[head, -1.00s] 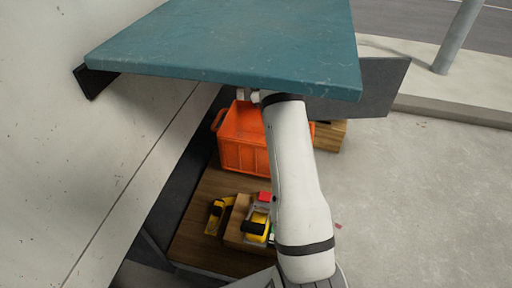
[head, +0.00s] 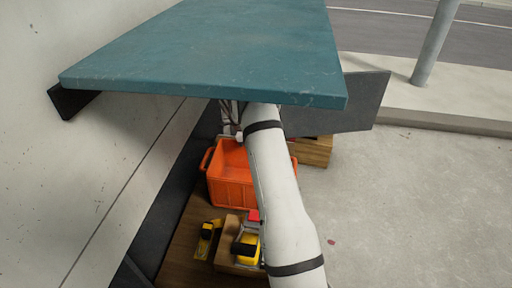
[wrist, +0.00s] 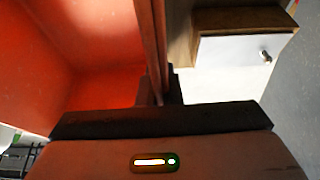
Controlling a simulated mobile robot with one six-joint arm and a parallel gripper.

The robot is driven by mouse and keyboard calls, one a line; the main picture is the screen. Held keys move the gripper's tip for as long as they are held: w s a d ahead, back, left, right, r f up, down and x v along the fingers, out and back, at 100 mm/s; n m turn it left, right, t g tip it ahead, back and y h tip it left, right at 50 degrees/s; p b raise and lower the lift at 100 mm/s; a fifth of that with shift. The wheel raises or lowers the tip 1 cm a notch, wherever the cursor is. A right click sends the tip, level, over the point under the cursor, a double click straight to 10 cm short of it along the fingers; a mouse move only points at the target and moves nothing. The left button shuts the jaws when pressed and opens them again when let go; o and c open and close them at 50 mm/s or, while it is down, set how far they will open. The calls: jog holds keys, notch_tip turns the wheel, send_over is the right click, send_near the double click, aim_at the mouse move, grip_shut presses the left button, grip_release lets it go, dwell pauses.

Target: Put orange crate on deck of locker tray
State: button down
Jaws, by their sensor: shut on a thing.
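The orange crate (head: 231,194) is in the head view below the front edge of a teal slab, above the far part of a wooden surface. It looks upright; I cannot tell whether it touches the wood. My gripper (head: 236,134) is at its far rim, partly hidden by the slab and my arm. In the wrist view my gripper (wrist: 160,90) is shut on the crate's wall, with the red-orange inside (wrist: 105,45) to the left. The teal slab (head: 215,55) is level and its visible top is bare. I cannot tell for certain which surface is the locker tray's deck.
Yellow tools (head: 207,238) and a wooden block lie on the wooden surface (head: 185,245) near the crate. A wooden box (head: 315,151) stands behind at the right. A pale wall is at the left, a dark panel (head: 362,101) and open pavement at the right.

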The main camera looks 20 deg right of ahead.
jog(key=c, duration=1.6)
grip_release()
jog(key=p+v, duration=0.1)
jog(key=v, duration=0.6)
jog(key=shift+w+a+r+p, duration=0.1)
jog(key=shift+r+p, duration=0.25)
jog(key=shift+p, duration=0.05)
